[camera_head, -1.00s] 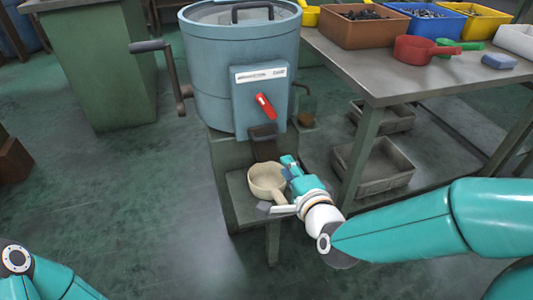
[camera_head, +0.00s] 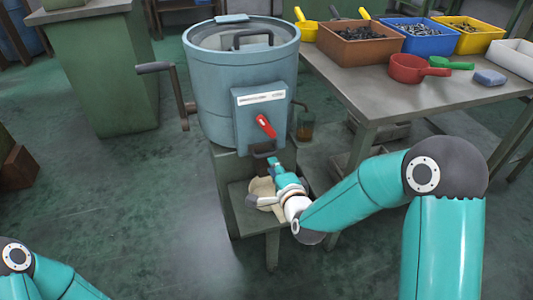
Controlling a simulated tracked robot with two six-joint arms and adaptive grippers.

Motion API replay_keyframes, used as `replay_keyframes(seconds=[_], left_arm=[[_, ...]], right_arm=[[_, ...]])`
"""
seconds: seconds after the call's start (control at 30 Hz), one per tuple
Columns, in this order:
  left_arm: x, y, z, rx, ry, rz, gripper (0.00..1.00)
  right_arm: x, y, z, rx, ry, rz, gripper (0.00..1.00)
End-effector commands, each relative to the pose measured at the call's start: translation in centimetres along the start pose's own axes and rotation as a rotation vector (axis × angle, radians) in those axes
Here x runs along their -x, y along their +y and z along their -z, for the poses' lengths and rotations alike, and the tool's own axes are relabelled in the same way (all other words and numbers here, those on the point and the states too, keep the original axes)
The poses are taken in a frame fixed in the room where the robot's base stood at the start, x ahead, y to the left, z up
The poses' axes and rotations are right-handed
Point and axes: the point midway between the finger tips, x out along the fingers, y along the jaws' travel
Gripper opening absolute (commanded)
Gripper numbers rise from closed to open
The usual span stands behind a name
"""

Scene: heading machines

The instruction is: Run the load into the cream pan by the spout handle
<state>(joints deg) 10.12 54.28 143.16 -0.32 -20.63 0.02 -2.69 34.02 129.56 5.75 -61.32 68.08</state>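A blue cylindrical machine (camera_head: 215,95) stands centre left, with a red lever (camera_head: 266,126) on its front box and a dark spout handle (camera_head: 265,152) below. The cream pan (camera_head: 261,189) sits on the stand under the spout, partly hidden by my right gripper. What it holds cannot be seen. My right gripper (camera_head: 264,182) is in front of the pan, just below the spout handle. Its fingers look spread, with nothing visibly held; contact with the pan or handle cannot be told. My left gripper is out of view; only part of its arm shows at lower left.
A metal table (camera_head: 400,98) at right carries a brown bin (camera_head: 358,43), a blue bin (camera_head: 425,38), a yellow bin (camera_head: 470,36), a red scoop (camera_head: 415,69) and a green scoop (camera_head: 455,65). A crank (camera_head: 155,68) juts from the machine's left.

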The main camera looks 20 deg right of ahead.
Motion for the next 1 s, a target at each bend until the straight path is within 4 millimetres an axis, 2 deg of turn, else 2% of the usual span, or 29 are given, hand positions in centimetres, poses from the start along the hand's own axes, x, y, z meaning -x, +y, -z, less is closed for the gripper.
replay_keyframes(seconds=[0.03, 0.2, 0.4, 0.6, 0.83, 0.97, 1.0], left_arm=[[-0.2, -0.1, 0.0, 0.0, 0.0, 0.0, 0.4], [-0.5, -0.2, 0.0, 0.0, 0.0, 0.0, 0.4], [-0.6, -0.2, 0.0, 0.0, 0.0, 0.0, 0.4], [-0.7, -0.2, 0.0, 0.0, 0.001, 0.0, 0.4], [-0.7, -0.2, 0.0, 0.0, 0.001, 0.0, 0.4], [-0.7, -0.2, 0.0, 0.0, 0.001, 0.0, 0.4], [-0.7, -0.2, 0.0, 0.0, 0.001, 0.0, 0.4]], right_arm=[[-1.2, 0.1, 0.0, 0.0, 0.001, 0.001, 0.22], [-4.5, 0.1, 0.0, 0.0, 0.001, 0.001, 0.22], [-6.8, 0.1, 0.0, 0.0, 0.0, -0.001, 0.22], [-7.6, 0.0, 0.0, 0.0, 0.0, -0.001, 0.22], [-7.6, 0.0, 0.0, 0.0, 0.0, -0.001, 0.22], [-7.6, 0.0, 0.0, 0.0, 0.0, -0.001, 0.01], [-7.6, 0.0, 0.0, 0.0, 0.0, -0.001, 0.0]])
